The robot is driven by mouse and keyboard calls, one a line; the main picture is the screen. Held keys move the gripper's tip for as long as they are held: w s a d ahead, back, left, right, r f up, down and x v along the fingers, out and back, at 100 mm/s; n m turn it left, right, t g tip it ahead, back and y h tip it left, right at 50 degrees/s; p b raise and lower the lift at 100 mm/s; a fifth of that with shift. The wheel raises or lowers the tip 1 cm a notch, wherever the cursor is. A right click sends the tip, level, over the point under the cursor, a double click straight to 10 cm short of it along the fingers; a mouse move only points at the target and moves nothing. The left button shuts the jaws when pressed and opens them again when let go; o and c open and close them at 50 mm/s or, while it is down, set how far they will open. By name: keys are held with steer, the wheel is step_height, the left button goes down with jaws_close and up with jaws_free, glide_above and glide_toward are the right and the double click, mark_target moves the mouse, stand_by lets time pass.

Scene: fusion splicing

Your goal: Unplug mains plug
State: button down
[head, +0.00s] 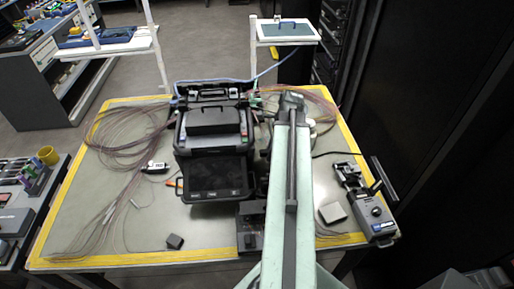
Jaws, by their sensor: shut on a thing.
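My arm reaches from the bottom edge up over the right of the worktable. Its far end with my gripper (290,99) is near the back edge, right of the black fusion splicer (215,150). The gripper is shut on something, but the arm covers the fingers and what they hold. I cannot make out the mains plug. Small white items (314,126) show just right of the arm's end, partly hidden. A dark cable (335,154) runs from beside the arm towards the black device (376,217) at the right edge.
The yellow-edged table (130,215) carries loose fibre bundles (125,140), a small black block (175,241) and a grey block (332,212). A dark cabinet (430,80) stands close on the right. White shelf stands (288,31) rise behind. The table's front left is mostly clear.

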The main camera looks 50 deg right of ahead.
steer(key=shift+f+b, duration=0.85)
steer(key=c, duration=1.2)
jaws_free()
steer(key=shift+r, duration=0.1)
steer(key=p+v, duration=0.7)
steer(key=shift+r+p, duration=0.35)
steer(key=shift+d, duration=0.1)
